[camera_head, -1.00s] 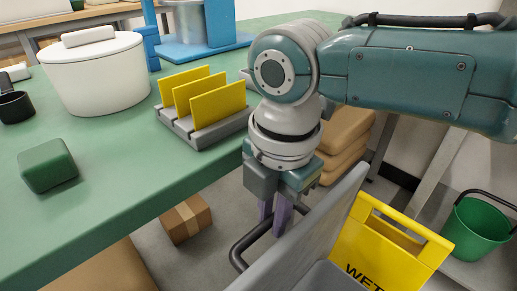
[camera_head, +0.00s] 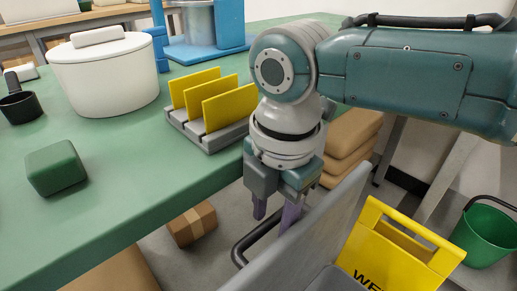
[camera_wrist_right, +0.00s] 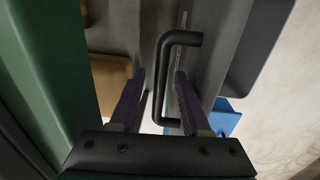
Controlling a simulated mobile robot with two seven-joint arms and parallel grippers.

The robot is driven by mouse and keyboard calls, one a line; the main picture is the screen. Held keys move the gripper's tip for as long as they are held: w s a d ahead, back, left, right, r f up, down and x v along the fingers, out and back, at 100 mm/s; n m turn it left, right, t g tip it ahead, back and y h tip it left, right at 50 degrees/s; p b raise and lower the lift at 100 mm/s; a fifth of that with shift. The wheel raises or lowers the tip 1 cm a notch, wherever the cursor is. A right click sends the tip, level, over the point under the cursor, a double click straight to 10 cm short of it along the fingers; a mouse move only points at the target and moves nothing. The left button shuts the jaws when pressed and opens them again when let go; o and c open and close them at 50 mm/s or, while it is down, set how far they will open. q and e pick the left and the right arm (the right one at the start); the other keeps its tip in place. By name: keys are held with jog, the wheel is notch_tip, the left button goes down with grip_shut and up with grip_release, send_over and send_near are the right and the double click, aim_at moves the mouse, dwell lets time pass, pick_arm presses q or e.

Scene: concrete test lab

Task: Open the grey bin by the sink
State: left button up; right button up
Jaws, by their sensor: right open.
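My left gripper is not in view.
The green counter (camera_head: 110,215) edge lies left of my right gripper. It bears a yellow-slatted rack (camera_head: 205,130), a white pot (camera_head: 105,80) and a green block (camera_head: 55,168). A yellow wet-floor sign (camera_head: 385,250) stands right of the bin, with a green bucket (camera_head: 485,235) beyond.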

jog(key=shift+r, duration=0.1)
jog(key=r+p, duration=0.1)
jog(key=r, duration=0.1)
jog(key=r+p, duration=0.1)
jog(key=r, duration=0.2)
jog(key=r+p, duration=0.1)
jog(key=r, duration=0.2)
jog(key=shift+s+d+r, duration=0.15)
jog(key=shift+d+r, duration=0.1)
jog(key=shift+r, duration=0.6)
jog(key=shift+s+p, duration=0.15)
jog(key=shift+p, duration=0.15)
